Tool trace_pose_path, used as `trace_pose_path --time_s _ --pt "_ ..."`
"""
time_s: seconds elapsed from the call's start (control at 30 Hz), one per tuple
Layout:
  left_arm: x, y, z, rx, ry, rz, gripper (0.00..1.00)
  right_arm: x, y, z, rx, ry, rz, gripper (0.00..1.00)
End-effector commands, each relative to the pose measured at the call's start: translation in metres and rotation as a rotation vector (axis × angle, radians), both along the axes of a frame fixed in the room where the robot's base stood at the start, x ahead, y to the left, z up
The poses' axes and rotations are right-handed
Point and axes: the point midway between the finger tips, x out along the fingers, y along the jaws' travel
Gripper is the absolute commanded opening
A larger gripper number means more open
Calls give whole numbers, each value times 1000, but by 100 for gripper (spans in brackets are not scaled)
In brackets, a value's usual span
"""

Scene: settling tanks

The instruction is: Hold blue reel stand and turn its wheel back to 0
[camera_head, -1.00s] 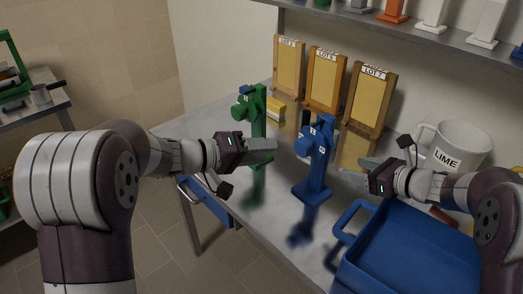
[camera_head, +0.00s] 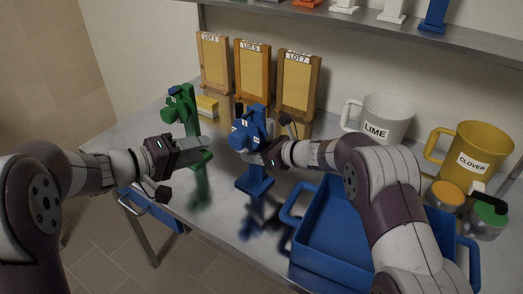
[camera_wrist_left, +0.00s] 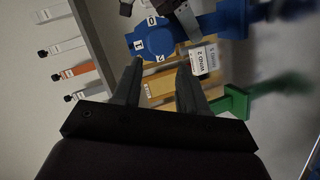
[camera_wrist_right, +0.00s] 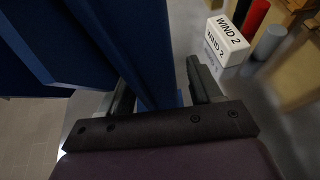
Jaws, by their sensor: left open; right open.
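The blue reel stand (camera_head: 256,178) stands upright on the metal bench. Its blue wheel (camera_head: 246,136) faces left and also shows in the left wrist view (camera_wrist_left: 153,42), with white tags 0, 1 and 2 on it. My left gripper (camera_head: 209,146) is open and empty, a short gap to the left of the wheel. My right gripper (camera_head: 260,143) is at the right side of the stand. In the right wrist view the blue post (camera_wrist_right: 150,50) runs between its open fingers (camera_wrist_right: 160,85). I cannot tell whether they touch it.
A green stand (camera_head: 187,115) is behind my left gripper. A blue tray (camera_head: 330,262) lies front right, under my right arm. The LIME mug (camera_head: 385,115) and yellow CLOVER mug (camera_head: 478,150) stand at the right. A white WIND 2 block (camera_wrist_right: 222,45) is near my right gripper.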

Motion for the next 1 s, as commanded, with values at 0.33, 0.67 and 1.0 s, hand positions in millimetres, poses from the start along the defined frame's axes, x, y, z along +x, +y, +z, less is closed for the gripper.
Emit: trace_pose_path --time_s 0.33,0.67,1.0 --pt "0 0 0 0 0 0 43 0 0 0 0 0 0 16" --pt "-13 -10 -36 -13 -85 -12 71 0 0 0 0 0 0 0" --pt "-22 -6 -39 464 -803 -20 71 0 0 0 0 0 0 0"
